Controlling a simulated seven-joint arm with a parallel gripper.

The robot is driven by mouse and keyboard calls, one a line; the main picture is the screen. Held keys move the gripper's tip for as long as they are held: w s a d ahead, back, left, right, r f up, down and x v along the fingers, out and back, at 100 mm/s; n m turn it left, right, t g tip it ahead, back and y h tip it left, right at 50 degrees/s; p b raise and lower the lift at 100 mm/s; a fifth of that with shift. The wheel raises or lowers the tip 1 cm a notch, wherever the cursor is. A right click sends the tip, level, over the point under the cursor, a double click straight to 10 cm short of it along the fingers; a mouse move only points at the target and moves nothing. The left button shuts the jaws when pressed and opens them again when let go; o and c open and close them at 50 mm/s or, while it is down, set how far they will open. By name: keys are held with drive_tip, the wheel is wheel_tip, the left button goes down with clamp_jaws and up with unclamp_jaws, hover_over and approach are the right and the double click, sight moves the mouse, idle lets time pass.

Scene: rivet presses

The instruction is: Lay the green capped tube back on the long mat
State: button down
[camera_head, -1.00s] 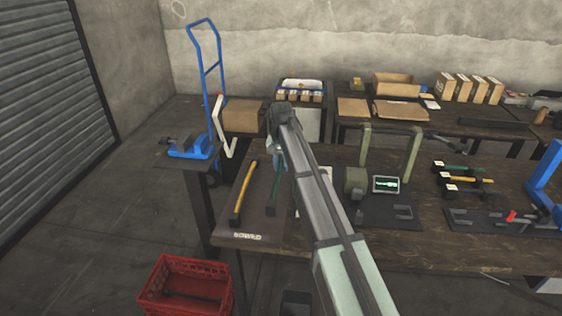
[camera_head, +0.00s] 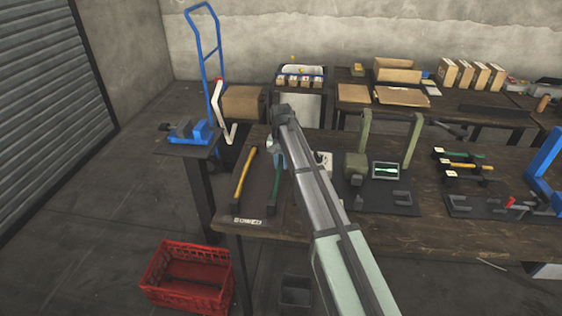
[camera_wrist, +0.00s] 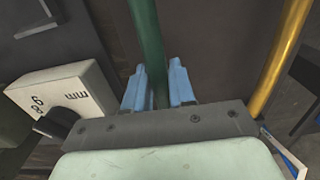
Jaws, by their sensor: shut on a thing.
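The green capped tube (camera_head: 275,190) has a dark end cap and lies lengthwise over the right part of the long dark mat (camera_head: 256,190). My gripper (camera_head: 280,158) is shut on it near its far part; my arm hides much of that area. In the wrist view the blue fingers of my gripper (camera_wrist: 158,88) stand on both sides of the green tube (camera_wrist: 149,35). Whether the tube touches the mat I cannot tell. A yellow tube (camera_head: 243,178) lies on the mat to its left, and also shows in the wrist view (camera_wrist: 282,55).
A green press frame (camera_head: 363,150) with a small screen (camera_head: 385,170) stands to the right. Other tubes (camera_head: 465,167) lie farther right. A red crate (camera_head: 188,278) is on the floor.

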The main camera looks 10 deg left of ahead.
drive_tip(key=shift+f, duration=0.65)
idle(0.4)
drive_tip(key=c, duration=0.9)
unclamp_jaws()
drive_tip(key=shift+o, duration=0.2)
